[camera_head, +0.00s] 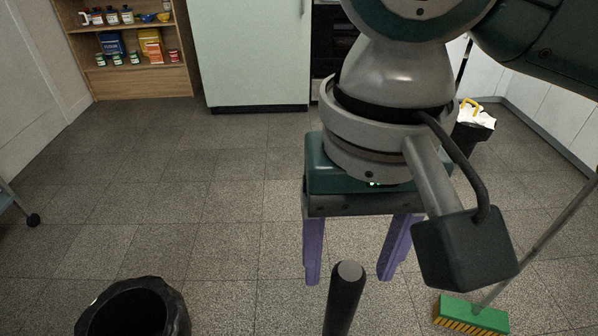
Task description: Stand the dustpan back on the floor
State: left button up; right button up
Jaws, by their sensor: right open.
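My right gripper (349,278) comes down from the top of the head view. Its two purple fingers are spread wide apart with nothing between them that I can see held. A dark rod-like handle with a grey round end (345,298) rises from the bottom edge, near and below the fingertips in the picture. It may be the dustpan's handle, but its lower part is cut off and I cannot tell. No dustpan pan shows. I cannot tell whether the fingers are around the handle or behind it. My left gripper is out of view.
A black lined bin (135,308) stands at the lower left. A green broom head (470,312) with yellow bristles rests on the floor at right. A black bin (470,135) stands further back. Shelves (135,80) and a pale fridge (253,60) line the back. The left-middle floor is clear.

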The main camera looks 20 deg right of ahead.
jog(key=shift+r+p, duration=0.3)
jog(key=shift+r, duration=1.4)
jog(key=shift+s+a+r, duration=0.15)
jog(key=shift+a, duration=0.05)
jog(key=s+a+r+n+t+y+p, duration=0.2)
jog(key=s+a+r+n+y+p, duration=0.2)
jog(key=r+p, duration=0.65)
jog(key=s+d+r+t+h+p, duration=0.1)
jog(key=s+d+r+h+p, duration=0.15)
jog(key=d+p, duration=0.3)
jog(key=s+d+r+h+p, duration=0.1)
jog(key=s+d+h+p, duration=0.1)
jog(key=s+d+p, duration=0.35)
notch_tip(320, 180, up, 37)
jog(key=w+d+p, duration=0.1)
jog(key=p, duration=3.4)
jog(key=shift+w+d+n+t+y, duration=0.2)
jog(key=shift+w+n+t+y, duration=0.1)
jog(key=shift+w+y, duration=0.05)
